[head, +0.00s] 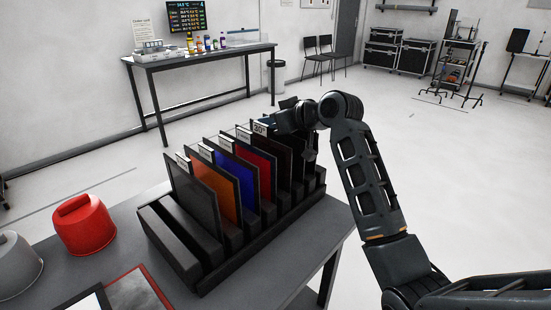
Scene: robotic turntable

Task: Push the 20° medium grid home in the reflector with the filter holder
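A dark slotted rack (172,243) on the near table holds several upright framed panels. Among them are a grey panel (196,200), an orange panel (218,185), a blue panel (239,184) and a red panel (256,165). Darker panels stand behind them. A white tag reading about 20° (260,128) shows at the rack's far end, right by my gripper (274,122). My gripper is over the far end of the rack. My wrist hides its fingers, so I cannot tell whether it grips a panel. I cannot make out a reflector or a filter holder for certain.
A red round object (84,225) and a grey round one (16,264) stand left of the rack. A red-edged flat sheet (137,290) lies in front. A side table (205,58) with bottles stands by the wall. Open floor lies to the right and behind.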

